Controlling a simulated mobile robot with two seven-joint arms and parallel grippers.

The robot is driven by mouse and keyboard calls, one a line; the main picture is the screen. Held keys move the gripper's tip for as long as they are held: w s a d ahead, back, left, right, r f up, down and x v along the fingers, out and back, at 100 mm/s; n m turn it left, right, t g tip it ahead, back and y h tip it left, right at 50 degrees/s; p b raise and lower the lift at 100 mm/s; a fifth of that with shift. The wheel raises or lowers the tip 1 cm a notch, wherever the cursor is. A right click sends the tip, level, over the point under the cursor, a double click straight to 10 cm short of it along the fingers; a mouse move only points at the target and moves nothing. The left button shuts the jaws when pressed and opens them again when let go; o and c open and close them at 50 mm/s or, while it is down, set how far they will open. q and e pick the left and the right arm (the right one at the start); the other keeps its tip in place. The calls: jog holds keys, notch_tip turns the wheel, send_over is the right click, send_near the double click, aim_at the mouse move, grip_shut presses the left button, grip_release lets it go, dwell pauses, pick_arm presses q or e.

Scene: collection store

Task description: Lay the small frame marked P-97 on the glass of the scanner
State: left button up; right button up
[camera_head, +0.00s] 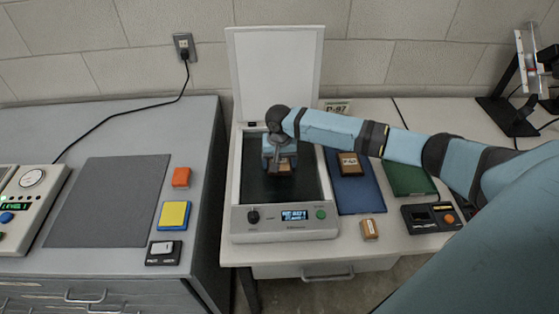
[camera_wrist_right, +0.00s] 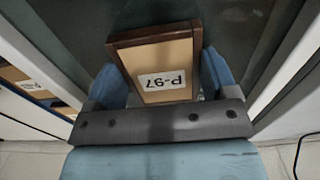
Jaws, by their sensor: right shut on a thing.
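The small brown-edged frame marked P-97 (camera_wrist_right: 155,62) is between the fingers of my right gripper (camera_wrist_right: 162,80), which is shut on it. In the head view the frame (camera_head: 286,164) shows only partly below the gripper, over the back half of the dark scanner glass (camera_head: 262,188). I cannot tell whether it touches the glass. The scanner (camera_head: 285,222) is pale grey, with its lid (camera_head: 276,75) raised upright at the back and a lit display in front. My left gripper is not in view.
Another small labelled frame (camera_head: 349,163) lies on a blue mat (camera_head: 365,198) right of the scanner. A small tan block (camera_head: 369,229) and a black device (camera_head: 432,218) are near the front edge.

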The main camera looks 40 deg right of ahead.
jog(key=shift+f, duration=0.1)
jog(key=o, duration=0.9)
jog(key=shift+c, duration=0.2)
jog(key=shift+r, duration=0.35)
notch_tip(320, 180, up, 12)
jog(key=shift+f+p, duration=0.2)
jog(key=shift+p, duration=0.25)
